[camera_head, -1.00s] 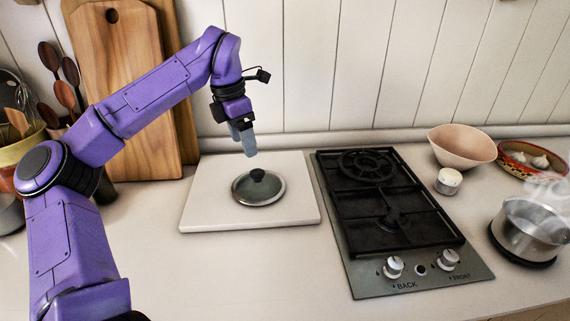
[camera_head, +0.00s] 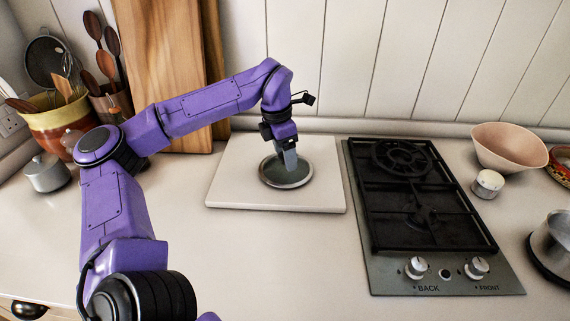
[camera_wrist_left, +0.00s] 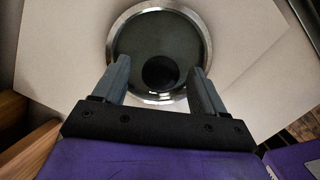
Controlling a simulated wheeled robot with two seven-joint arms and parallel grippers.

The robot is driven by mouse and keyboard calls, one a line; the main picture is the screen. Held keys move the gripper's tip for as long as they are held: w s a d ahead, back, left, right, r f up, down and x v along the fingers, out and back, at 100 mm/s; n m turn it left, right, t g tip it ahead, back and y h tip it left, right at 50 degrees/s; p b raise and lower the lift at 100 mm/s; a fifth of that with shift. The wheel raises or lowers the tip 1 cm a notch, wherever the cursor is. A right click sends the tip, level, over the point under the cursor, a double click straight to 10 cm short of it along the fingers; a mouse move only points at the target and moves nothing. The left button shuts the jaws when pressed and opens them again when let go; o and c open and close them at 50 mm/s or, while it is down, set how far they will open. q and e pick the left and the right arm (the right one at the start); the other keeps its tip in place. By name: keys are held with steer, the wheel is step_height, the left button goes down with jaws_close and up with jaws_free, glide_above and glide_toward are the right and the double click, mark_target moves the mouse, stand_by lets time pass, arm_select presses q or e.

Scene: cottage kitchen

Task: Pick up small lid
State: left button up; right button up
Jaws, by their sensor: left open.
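The small lid (camera_head: 297,182) is round, with a dark glass top and a metal rim, and lies on a pale square board (camera_head: 235,190) on the counter. Its dark knob (camera_wrist_left: 160,72) shows in the left wrist view, but my fingers hide it in the head view. My left gripper (camera_head: 290,166) points down over the lid. In the left wrist view the open fingers (camera_wrist_left: 160,85) stand on either side of the knob, with nothing held. I cannot tell exactly how far the fingertips are above the lid. My right gripper is not in view.
A black two-burner gas hob (camera_head: 418,192) stands right of the board. A pink bowl (camera_head: 508,147), a small white pot (camera_head: 488,183) and a metal pan (camera_head: 552,243) are farther right. Wooden cutting boards (camera_head: 165,60) lean behind my arm. The counter before the board is clear.

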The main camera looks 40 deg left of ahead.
arm_select(q)
jaws_close()
